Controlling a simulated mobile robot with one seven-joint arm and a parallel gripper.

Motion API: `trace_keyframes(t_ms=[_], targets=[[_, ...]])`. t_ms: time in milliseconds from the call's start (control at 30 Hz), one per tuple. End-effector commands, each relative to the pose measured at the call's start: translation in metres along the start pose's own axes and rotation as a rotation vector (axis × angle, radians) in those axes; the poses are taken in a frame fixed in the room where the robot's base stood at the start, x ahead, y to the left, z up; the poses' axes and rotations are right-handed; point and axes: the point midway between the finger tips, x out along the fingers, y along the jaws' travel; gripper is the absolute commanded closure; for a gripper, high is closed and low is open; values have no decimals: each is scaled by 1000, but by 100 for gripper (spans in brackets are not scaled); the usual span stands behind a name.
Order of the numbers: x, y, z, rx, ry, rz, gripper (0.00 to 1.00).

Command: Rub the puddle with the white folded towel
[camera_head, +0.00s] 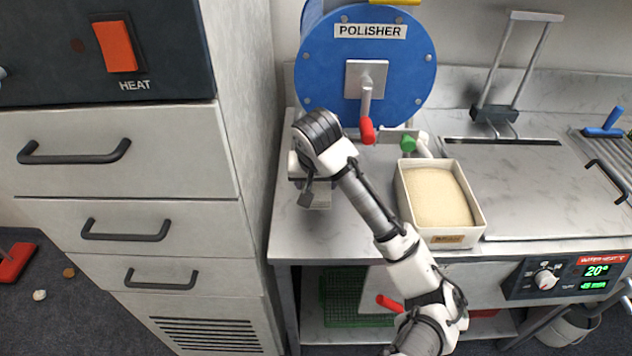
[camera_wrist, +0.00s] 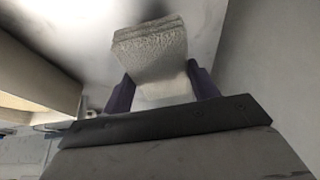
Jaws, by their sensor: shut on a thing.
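The white folded towel (camera_wrist: 150,48) is held between the two dark purple fingers of my gripper (camera_wrist: 163,88). Its layered free end sticks out past the fingertips. In the head view my gripper (camera_head: 310,186) is over the left part of the steel counter, below the blue polisher, and a pale bit of the towel (camera_head: 318,201) shows under it. A dark patch, perhaps shadow, lies beyond the towel in the wrist view. I cannot tell whether the towel touches the counter. I cannot make out the puddle in either view; my arm hides part of the counter.
The blue polisher drum (camera_head: 325,65) with a red-handled crank stands behind my gripper. A cream box (camera_head: 475,238) with tan contents is right of my arm. A tall grey cabinet (camera_head: 245,130) borders the counter at left. The steel surface (camera_head: 560,185) at right is mostly clear.

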Motion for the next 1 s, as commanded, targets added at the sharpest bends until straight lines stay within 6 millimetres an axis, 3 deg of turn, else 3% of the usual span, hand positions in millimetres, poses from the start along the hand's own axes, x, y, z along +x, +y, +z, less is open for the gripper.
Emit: trace_keyframes(t_ms=[367, 733, 1000], targets=[[-4, 0, -2, 0, 0, 0, 67], [-31, 0, -12, 1, -1, 0, 67], [-29, 0, -12, 0, 0, 1, 67]])
